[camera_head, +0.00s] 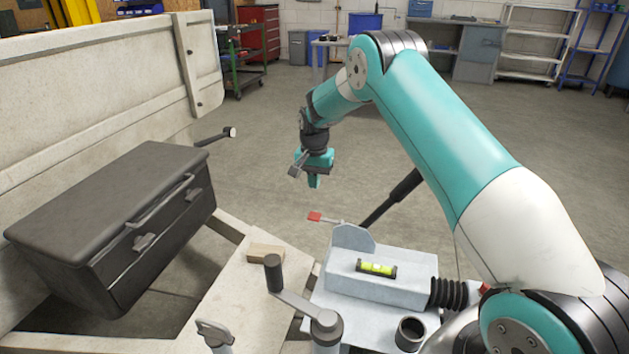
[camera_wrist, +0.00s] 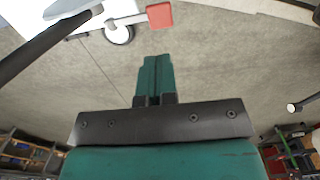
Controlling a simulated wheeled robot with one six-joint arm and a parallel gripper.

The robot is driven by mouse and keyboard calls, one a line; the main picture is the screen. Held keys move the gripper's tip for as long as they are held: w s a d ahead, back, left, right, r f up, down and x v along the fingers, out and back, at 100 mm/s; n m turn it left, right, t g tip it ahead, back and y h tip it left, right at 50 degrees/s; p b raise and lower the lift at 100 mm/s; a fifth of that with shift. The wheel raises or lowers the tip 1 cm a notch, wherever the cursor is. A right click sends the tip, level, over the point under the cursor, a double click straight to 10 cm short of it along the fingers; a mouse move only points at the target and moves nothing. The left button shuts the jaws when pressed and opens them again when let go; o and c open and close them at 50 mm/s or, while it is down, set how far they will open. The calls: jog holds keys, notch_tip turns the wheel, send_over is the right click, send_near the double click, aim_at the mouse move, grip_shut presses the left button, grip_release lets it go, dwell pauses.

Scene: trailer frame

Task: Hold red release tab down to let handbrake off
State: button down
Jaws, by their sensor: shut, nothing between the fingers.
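The red release tab (camera_head: 315,217) sticks out on a thin light stem to the left of the grey coupling housing (camera_head: 352,238). It also shows in the wrist view (camera_wrist: 159,15) at the top, just beyond my fingertips. A dark handbrake lever (camera_head: 392,198) slants up and right from behind the housing; a dark bar, likely the same lever, crosses the upper left of the wrist view. My gripper (camera_head: 314,182) is shut and empty, with its teal fingers together and pointing down. It hangs above the tab in the head view, apart from it. The wrist view shows the closed fingers (camera_wrist: 155,75) too.
A spirit level (camera_head: 376,268) lies on the housing, and a wooden block (camera_head: 266,253) lies on the frame. A jockey-wheel crank (camera_head: 290,290) stands in front. A black toolbox (camera_head: 120,220) fills the left. Open floor surrounds my gripper.

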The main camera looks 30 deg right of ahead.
aim_at(313, 215)
notch_tip(313, 215, down, 10)
jog(key=shift+f+b, duration=0.15)
jog(key=shift+b, duration=0.3)
jog(key=shift+w+a+f+b, duration=0.15)
jog(key=shift+f+b, duration=0.2)
jog(key=shift+f, duration=0.2)
jog(key=shift+s+a+f+b, duration=0.15)
jog(key=shift+f+b, duration=0.15)
jog(key=shift+f, duration=0.2)
jog(key=shift+w+d, duration=0.1)
jog(key=shift+w, duration=0.1)
jog(key=shift+r, duration=0.1)
jog(key=shift+r+p, duration=0.6)
jog(key=shift+r, duration=0.15)
